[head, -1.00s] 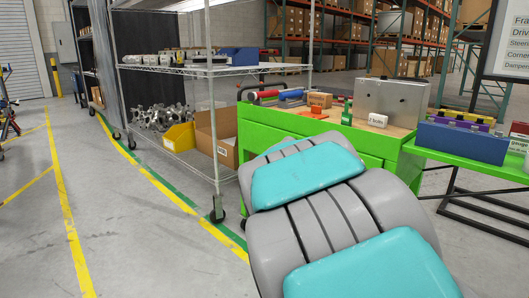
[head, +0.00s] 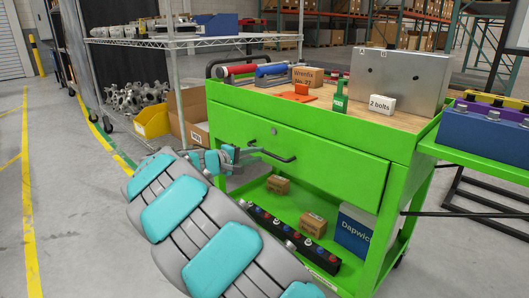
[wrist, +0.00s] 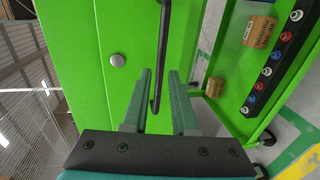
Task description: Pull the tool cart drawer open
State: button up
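The green tool cart (head: 400,148) has a wide green drawer (head: 325,165) under its top, and the drawer looks shut. A black bar handle (head: 275,156) and a small round lock (head: 274,131) are on the drawer front. My gripper (head: 255,151) is at the left end of the handle. In the wrist view, the open fingers of my gripper (wrist: 160,75) lie on either side of the black handle (wrist: 162,50), with gaps visible on both sides. The lock (wrist: 117,60) shows left of the fingers. No finger contact with the handle is visible.
The cart top holds a metal box (head: 395,82), a small "2 bolts" box (head: 382,104) and tools. Its lower shelf holds small boxes and a dark socket rail (head: 290,238). A wire shelving rack (head: 190,42) stands left. Floor is clear at far left.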

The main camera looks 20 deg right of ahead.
aim_at(267, 152)
jog(key=shift+x, duration=2.6)
grip_shut()
